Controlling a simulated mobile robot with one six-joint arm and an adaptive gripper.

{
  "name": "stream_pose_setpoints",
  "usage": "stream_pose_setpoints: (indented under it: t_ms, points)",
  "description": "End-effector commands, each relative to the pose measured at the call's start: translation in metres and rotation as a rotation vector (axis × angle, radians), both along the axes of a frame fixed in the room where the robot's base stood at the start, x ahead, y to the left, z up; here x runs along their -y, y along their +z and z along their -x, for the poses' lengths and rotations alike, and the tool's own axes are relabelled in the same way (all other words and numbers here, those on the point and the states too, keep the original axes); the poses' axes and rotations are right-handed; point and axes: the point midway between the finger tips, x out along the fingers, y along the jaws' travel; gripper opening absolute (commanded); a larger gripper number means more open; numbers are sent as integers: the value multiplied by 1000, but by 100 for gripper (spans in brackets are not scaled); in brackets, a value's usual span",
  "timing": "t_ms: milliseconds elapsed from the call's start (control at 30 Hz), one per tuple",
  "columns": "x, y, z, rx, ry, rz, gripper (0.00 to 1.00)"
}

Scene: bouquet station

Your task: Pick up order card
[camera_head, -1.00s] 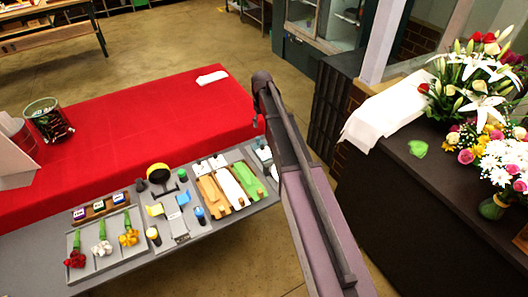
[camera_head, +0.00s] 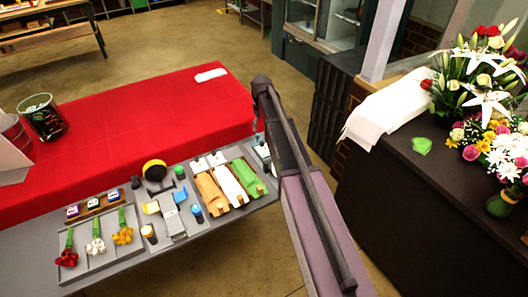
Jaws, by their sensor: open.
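A wooden rack (camera_head: 92,206) holds several small labelled pieces in purple, blue and green. I cannot tell which of these is the order card. My arm (camera_head: 310,205) reaches up across the middle right, and its far end bends down behind itself. My gripper is hidden there, so its fingers and whatever is near them do not show.
A flower tray (camera_head: 82,268) is at the table's left; green, white and tan wrapping pieces (camera_head: 229,187) are to the right. A red-covered table (camera_head: 130,120) stands behind with a dark bin (camera_head: 42,117). A dark counter (camera_head: 430,205) with bouquets is at the right. Floor between is clear.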

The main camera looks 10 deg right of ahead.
Motion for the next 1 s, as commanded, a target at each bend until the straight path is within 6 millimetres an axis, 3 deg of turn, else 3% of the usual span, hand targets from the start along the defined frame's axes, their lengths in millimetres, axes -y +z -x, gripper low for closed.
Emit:
stream_pose_setpoints:
  t_ms: [500,1000]
  points:
    - [-1,-41,0,0,1,0,66]
    - [-1,-44,0,0,1,0,66]
